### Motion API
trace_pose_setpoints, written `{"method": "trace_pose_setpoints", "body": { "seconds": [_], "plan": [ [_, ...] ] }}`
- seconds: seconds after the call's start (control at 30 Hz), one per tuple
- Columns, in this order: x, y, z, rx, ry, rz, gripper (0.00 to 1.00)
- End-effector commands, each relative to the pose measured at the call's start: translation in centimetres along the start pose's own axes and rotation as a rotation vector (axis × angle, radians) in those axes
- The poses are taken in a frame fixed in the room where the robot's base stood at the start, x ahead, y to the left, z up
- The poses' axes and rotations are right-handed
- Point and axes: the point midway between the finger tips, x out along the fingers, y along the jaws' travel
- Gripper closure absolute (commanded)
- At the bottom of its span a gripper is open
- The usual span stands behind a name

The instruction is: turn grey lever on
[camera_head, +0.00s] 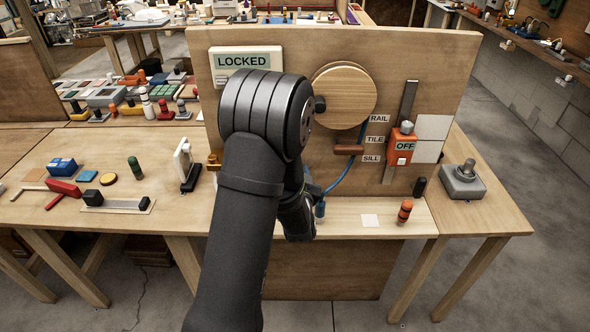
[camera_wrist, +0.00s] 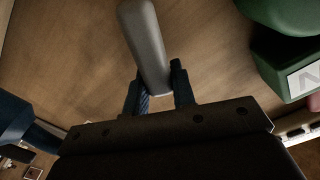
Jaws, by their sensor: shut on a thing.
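The grey lever (camera_wrist: 146,45) is a smooth rounded bar in the wrist view, coming down from the top edge against the wooden panel (camera_wrist: 75,50). Its lower end sits between the two dark fingers of my gripper (camera_wrist: 158,78), which is shut on it. In the head view my arm covers the middle of the panel, and the lever is hidden behind it. A green block (camera_wrist: 285,65) with a white label, only partly readable, is to the right of the lever in the wrist view.
The panel (camera_head: 440,70) carries a LOCKED display (camera_head: 245,58), a round wooden disc (camera_head: 343,95), a wooden pointer beside RAIL, TILE and SILL labels, and an orange OFF slider (camera_head: 401,148). An orange-black peg (camera_head: 405,211) stands on the ledge.

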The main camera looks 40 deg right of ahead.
Motion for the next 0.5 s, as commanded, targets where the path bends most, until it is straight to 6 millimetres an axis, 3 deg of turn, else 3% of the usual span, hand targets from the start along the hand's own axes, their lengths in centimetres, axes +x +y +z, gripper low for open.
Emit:
{"method": "trace_pose_setpoints", "body": {
  "seconds": [0.5],
  "plan": [
    [0.0, 1.8, 0.2, 0.272, 0.002, 0.001, 1.00]
  ]
}}
